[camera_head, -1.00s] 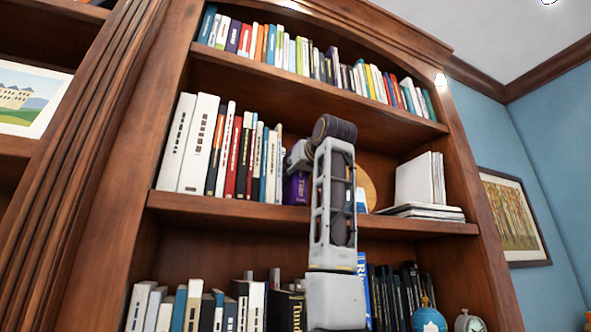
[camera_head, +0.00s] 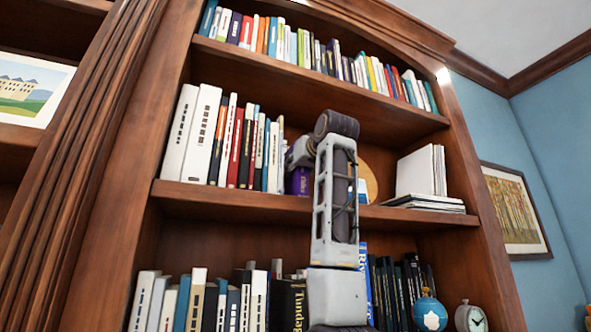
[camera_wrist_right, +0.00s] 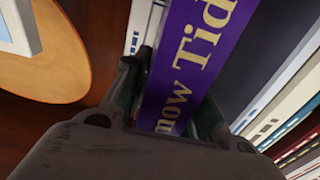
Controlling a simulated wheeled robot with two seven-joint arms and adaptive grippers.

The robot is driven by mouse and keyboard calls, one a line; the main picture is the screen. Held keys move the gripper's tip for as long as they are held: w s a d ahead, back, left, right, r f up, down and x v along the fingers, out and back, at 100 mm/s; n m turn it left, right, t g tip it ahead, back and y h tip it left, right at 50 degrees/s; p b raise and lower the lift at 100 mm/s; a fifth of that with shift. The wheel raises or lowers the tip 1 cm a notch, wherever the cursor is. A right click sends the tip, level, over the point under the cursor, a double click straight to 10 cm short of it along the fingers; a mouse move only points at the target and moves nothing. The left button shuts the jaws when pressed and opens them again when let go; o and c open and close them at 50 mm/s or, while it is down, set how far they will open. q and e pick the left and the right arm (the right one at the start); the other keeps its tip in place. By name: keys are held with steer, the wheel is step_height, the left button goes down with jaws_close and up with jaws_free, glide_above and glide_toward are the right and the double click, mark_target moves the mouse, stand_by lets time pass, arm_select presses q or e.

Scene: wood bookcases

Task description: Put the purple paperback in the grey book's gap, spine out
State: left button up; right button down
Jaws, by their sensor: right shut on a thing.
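The purple paperback (camera_head: 298,181) stands roughly upright at the right end of the book row on the middle shelf, its lettered spine facing out. In the right wrist view the purple paperback (camera_wrist_right: 196,40) fills the space between my fingers, with gold lettering showing. My right gripper (camera_wrist_right: 168,88) is shut on it, one finger on each side. In the head view my right gripper (camera_head: 300,155) is partly hidden by my own arm. A white spine shows on one side of the paperback and a dark book on the other. I cannot pick out a grey book. My left gripper is out of view.
A row of books (camera_head: 235,140) fills the middle shelf's left part. A round wooden plate (camera_wrist_right: 38,55) stands beside the paperback. White books (camera_head: 420,172) stand and lie at the right. Shelf boards (camera_head: 230,200) lie above and below; a globe (camera_head: 428,312) is lower right.

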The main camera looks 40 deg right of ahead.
steer(key=shift+f, duration=0.1)
stand_by(0.3)
steer(key=c, duration=1.1)
jaws_free()
steer(key=v, duration=1.2)
